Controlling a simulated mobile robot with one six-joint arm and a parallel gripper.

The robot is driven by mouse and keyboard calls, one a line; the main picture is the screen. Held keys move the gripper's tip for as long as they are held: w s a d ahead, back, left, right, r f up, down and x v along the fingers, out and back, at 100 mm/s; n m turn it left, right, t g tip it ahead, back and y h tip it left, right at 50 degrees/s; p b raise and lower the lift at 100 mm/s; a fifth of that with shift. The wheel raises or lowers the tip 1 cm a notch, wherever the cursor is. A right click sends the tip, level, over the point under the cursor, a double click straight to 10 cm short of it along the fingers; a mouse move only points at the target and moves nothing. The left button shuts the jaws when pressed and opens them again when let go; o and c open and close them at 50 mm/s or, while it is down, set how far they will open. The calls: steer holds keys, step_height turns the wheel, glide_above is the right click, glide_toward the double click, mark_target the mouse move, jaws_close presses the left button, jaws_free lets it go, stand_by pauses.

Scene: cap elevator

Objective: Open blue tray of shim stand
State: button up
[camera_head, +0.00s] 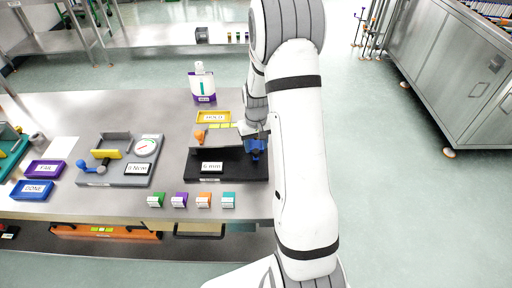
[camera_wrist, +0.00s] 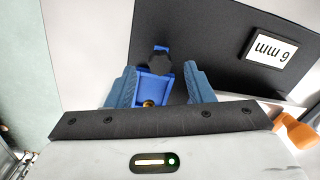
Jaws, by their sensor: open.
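The shim stand is a black base (camera_head: 240,172) with a "6 mm" label (camera_head: 211,168), on the steel table; its dark surface (camera_wrist: 225,45) and label (camera_wrist: 271,52) also fill the upper right of the wrist view. The blue tray (camera_wrist: 153,88) with a black knob-like piece (camera_wrist: 154,61) lies between my fingers in the wrist view. In the head view, blue (camera_head: 256,148) shows at the stand's right side, partly under my arm. My gripper (camera_wrist: 161,86) is open, one finger on each side of the blue tray. I cannot tell whether the fingers touch it.
An orange part (camera_head: 199,135) is at the stand's left, and a yellow "HOLD" tray (camera_head: 213,117) lies behind it. A grey gauge fixture (camera_head: 121,160) stands to the left. Several small coloured blocks (camera_head: 180,200) line the front edge. A purple-and-white container (camera_head: 202,84) stands behind.

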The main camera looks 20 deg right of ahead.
steer(key=shift+f, duration=1.35)
steer(key=shift+c, duration=0.5)
jaws_close()
